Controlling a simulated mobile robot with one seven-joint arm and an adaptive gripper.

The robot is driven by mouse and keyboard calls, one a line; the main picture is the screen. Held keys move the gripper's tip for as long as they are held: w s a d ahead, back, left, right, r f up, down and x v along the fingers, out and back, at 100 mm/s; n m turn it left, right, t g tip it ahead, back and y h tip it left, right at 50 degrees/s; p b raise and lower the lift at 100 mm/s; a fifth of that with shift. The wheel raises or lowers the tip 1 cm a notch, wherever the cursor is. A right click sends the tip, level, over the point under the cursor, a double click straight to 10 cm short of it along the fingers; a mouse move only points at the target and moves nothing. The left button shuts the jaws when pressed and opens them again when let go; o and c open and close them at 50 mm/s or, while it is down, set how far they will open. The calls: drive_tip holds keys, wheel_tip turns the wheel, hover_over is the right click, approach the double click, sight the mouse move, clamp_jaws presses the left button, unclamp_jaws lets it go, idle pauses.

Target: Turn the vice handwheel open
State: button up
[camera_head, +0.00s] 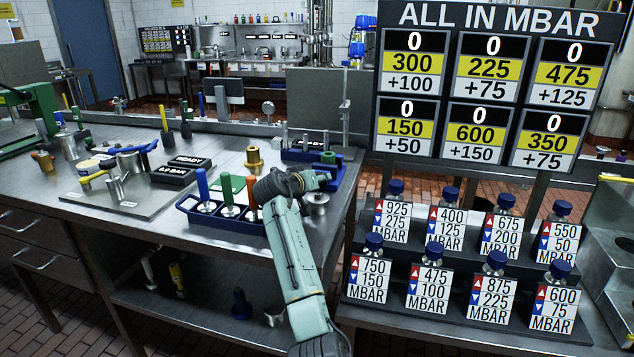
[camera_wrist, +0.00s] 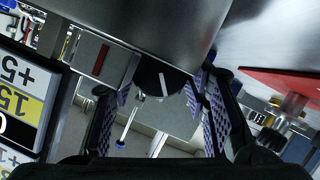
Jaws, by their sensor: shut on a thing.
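The blue vice (camera_head: 334,172) is at the right end of the metal bench in the head view, with a green part on top. My gripper (camera_head: 318,179) reaches it from the left, and my arm hides part of it. In the wrist view a dark round wheel with a white mark (camera_wrist: 156,76) sits below a large grey metal block. I take this for the vice handwheel. My gripper (camera_wrist: 158,90) has one padded finger on either side of it and is shut on it. The exact finger contact is hard to see.
A blue rack (camera_head: 225,222) with coloured-handled tools stands close left of my arm. A sign board (camera_head: 490,85) and several labelled bottles (camera_head: 435,285) stand to the right.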

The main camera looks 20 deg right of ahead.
drive_tip(key=shift+n, duration=0.4)
drive_tip(key=shift+h, duration=0.3)
drive_tip(key=o, duration=1.1)
drive_tip(key=shift+o, duration=0.2)
drive_tip(key=shift+a, duration=0.1)
drive_tip(key=v, duration=0.7)
drive_tip(key=shift+s+a+r, duration=0.1)
drive_tip(key=shift+a, duration=0.05)
